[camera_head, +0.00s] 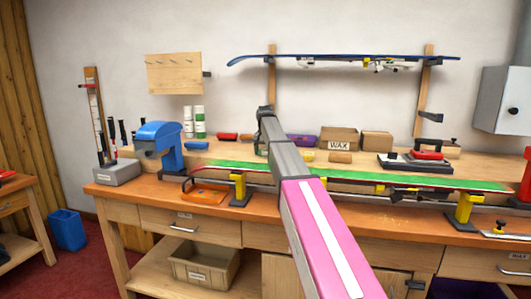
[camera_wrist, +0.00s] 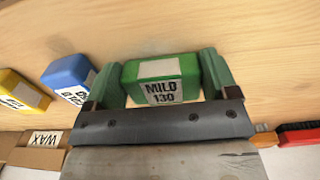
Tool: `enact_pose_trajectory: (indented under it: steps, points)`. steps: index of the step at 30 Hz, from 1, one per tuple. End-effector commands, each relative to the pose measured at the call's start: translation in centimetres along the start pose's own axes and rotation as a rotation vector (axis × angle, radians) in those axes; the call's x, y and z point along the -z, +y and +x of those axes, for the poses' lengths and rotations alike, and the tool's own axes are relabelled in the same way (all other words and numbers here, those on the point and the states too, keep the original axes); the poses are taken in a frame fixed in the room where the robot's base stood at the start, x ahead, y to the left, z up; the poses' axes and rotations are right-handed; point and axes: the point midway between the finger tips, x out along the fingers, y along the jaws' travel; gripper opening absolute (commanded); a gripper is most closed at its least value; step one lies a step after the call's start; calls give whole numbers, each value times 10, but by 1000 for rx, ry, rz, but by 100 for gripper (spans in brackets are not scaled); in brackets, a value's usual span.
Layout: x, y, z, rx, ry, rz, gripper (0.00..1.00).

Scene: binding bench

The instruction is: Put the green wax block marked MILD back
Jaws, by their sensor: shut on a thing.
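The green wax block (camera_wrist: 158,70) has a white label reading MILD 130. It sits between the two green fingers of my gripper (camera_wrist: 162,76), which is shut on it, in the wrist view. The pale wooden surface of the raised shelf (camera_wrist: 240,28) is right behind the block; I cannot tell whether they touch. In the head view my arm reaches over the bench to the shelf, and my forearm and wrist mostly hide the gripper and the block.
A blue block (camera_wrist: 70,76) and a yellow block (camera_wrist: 22,90) lie beside the gripper in the wrist view. Cardboard boxes marked WAX (camera_head: 338,139) stand on the shelf. A ski with a green base (camera_head: 400,179) lies across yellow vises before it. A blue machine (camera_head: 160,145) stands left.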

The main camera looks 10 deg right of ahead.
Motion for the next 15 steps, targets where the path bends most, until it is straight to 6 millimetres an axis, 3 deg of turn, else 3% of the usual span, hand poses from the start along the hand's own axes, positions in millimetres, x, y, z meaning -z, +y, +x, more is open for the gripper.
enact_pose_trajectory:
  steps: [5, 6, 8, 15]
  points:
    - [0, 0, 2, 0, 0, 0, 57]
    - [0, 0, 3, 0, 0, 0, 83]
    - [0, 0, 3, 0, 0, 0, 100]
    - [0, 0, 2, 0, 0, 0, 100]
